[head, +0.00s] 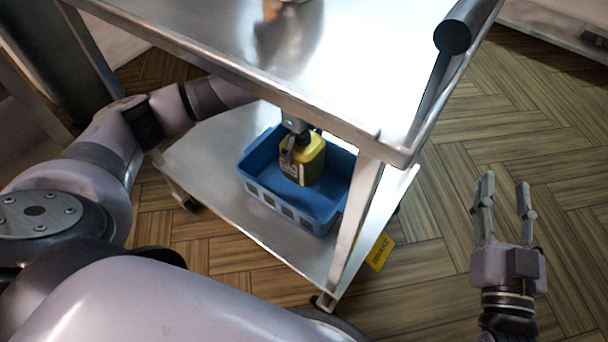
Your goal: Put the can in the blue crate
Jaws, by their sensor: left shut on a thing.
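The can (312,161) is yellow-green with a dark top. It is in or just above the blue crate (290,208), within its rim in the picture; I cannot tell whether it touches the crate floor. My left gripper (291,156) is shut on the can, reaching in under the cart's top shelf. Part of the gripper and wrist is hidden by the shelf edge. The crate stands on the cart's lower shelf. My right gripper (506,195) is open and empty, over the floor to the right of the cart.
The metal cart's top shelf (215,30) overhangs the crate, and a corner post (357,215) stands right in front of it. The lower shelf (205,150) has bare room left of the crate. The wooden floor at right is clear.

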